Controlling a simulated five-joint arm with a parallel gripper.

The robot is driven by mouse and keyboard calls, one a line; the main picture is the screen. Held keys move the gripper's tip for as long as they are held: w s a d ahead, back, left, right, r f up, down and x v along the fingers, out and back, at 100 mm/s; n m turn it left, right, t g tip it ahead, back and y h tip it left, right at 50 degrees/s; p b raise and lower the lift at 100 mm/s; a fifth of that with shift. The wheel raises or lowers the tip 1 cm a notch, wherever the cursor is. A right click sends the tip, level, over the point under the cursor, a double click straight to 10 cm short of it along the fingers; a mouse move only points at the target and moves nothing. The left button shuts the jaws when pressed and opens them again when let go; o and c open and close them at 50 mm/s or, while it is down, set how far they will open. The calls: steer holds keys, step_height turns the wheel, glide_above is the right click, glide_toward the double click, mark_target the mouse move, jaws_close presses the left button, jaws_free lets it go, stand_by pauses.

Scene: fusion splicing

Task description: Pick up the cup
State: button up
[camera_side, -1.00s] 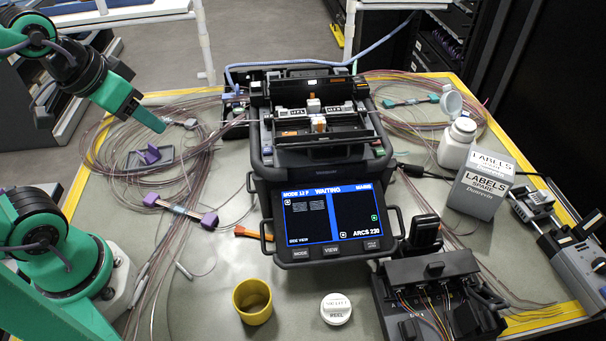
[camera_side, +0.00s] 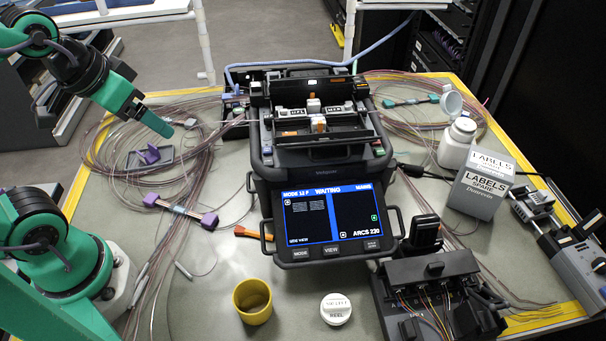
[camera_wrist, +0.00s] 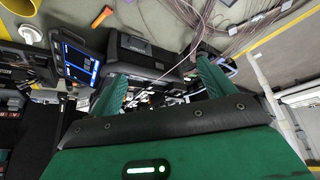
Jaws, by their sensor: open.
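The cup (camera_side: 253,306) is a small yellow, open-topped cup standing upright on the table at the front, left of the white reel cap. Part of it also shows at the upper left edge of the wrist view (camera_wrist: 18,8). My gripper (camera_side: 163,126) is green and hangs in the air at the upper left of the side view, above the cable coils. It is well apart from the cup. In the wrist view my gripper (camera_wrist: 160,85) shows two green fingers spread apart with nothing between them.
The splicer (camera_side: 330,220) with its lit screen stands mid-table, behind the cup. A white round cap (camera_side: 336,309) is right of the cup. A black fibre tool (camera_side: 435,290) stands at the front right. Fibre coils (camera_side: 150,235) cover the left side. A label box (camera_side: 481,186) stands at right.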

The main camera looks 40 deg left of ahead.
steer(key=w+d+f+m+g+h, duration=0.1)
steer(key=w+d+f+m+g, duration=0.15)
steer(key=d, duration=0.35)
steer(key=m+g+y, duration=0.1)
steer(key=m+g, duration=0.2)
steer(key=m, duration=0.2)
glide_above(255, 309)
step_height(255, 309, down, 14)
steer(key=shift+a+r, duration=0.15)
steer(key=shift+f, duration=1.3)
steer(key=shift+f, duration=0.1)
steer(key=shift+f, duration=2.5)
